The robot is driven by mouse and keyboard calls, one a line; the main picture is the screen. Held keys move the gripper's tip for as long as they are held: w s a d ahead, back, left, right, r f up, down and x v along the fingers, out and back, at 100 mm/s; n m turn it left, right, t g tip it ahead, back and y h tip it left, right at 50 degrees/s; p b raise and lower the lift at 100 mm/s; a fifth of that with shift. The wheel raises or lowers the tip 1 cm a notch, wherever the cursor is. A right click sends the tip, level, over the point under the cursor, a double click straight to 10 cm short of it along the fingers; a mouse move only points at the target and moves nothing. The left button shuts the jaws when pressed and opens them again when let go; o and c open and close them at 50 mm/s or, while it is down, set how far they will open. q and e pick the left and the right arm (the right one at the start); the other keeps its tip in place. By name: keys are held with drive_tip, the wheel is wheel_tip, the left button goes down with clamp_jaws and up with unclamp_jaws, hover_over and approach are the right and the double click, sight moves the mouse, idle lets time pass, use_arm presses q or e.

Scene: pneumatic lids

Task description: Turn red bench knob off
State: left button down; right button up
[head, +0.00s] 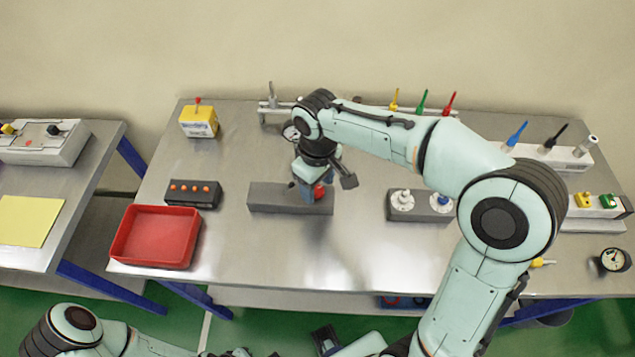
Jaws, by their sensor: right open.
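The red bench knob (319,192) sits on a long grey block (265,197) in the middle of the steel bench. Only part of it shows, beside my right gripper. My right gripper (309,193) comes down over the block from above and is open, with its fingers at the knob. I cannot tell whether the fingers touch it, and the gripper hides the knob's pointer direction.
A red tray (155,264) and a black box with orange buttons (192,194) are to the left. A grey block with white and blue knobs (420,207) is to the right. A yellow box (198,122) and a tool rack stand behind. My right arm spans the bench's right half.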

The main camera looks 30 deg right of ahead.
sight(317, 190)
use_arm(q)
drive_tip(key=r, duration=0.1)
drive_tip(key=w+r+p, duration=0.1)
drive_tip(key=p, duration=0.1)
drive_tip(key=shift+w+r, duration=0.25)
drive_tip(key=shift+r, duration=0.15)
use_arm(e)
wheel_tip(317, 190, up, 13)
drive_tip(key=shift+f, duration=0.1)
